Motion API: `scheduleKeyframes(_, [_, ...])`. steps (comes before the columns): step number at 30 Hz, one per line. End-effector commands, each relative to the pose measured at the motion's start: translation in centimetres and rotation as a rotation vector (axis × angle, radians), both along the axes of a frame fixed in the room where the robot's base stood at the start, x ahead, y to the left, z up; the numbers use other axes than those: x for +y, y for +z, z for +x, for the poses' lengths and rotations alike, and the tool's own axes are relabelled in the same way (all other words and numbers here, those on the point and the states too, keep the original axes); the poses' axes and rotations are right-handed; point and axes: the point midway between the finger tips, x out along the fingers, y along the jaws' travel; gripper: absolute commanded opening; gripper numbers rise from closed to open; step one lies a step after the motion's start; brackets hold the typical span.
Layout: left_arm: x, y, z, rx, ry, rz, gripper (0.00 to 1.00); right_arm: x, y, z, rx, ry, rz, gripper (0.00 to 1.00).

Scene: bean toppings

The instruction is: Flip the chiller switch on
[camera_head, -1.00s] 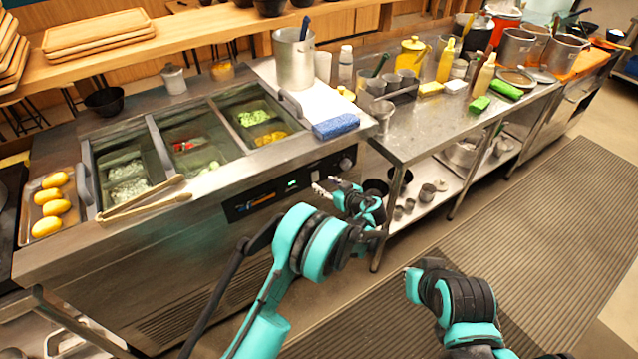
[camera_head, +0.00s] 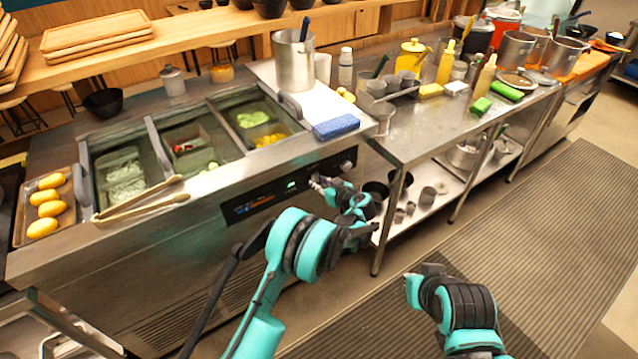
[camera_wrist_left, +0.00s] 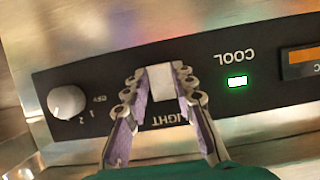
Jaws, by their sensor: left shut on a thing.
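The chiller's black control panel (camera_head: 262,204) is on the front of the steel counter. In the left wrist view the panel (camera_wrist_left: 110,75) appears upside down, with a lit green lamp (camera_wrist_left: 237,81) by the word COOL. My left gripper (camera_head: 316,183) is at the panel's right part. In the wrist view its fingers (camera_wrist_left: 160,80) are shut on a small pale switch (camera_wrist_left: 161,77) beside lettering that reads LIGHT, partly hidden by a finger. A round knob (camera_wrist_left: 67,102) marked OFF, 1, 2 is to the left. My right arm is low in the head view; its fingertips cannot be made out.
A blue sponge (camera_head: 336,127) sits near the counter's right corner. A steel table with a lower shelf (camera_head: 425,205) stands to the right. The floor mat (camera_head: 540,220) is clear.

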Motion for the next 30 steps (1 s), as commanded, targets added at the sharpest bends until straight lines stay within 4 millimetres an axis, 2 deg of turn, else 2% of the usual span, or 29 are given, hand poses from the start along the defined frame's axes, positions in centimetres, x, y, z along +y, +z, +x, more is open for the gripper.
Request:
scheduleKeyframes(10, [0.05,-0.72,0.12,-0.187,0.0,0.136,0.0,0.0,-0.01,0.01,0.0,0.0,0.0,0.0])
scheduleKeyframes(20, [0.07,-0.68,0.08,-0.206,0.0,0.15,0.0,0.0,-0.01,0.01,0.0,0.0,0.0,0.0])
scheduleKeyframes(21, [0.07,-0.68,0.08,-0.206,0.0,0.15,0.31,0.0,-0.01,0.0,0.0,0.0,0.0,0.0])
scheduleKeyframes(23, [0.07,-0.68,0.08,-0.206,0.0,0.15,0.47,0.0,-0.01,0.01,0.0,0.0,0.0,0.0])
scheduleKeyframes(30, [0.06,-0.69,0.08,-0.205,0.0,0.149,0.47,0.0,-0.01,0.01,0.0,0.0,0.0,0.0])
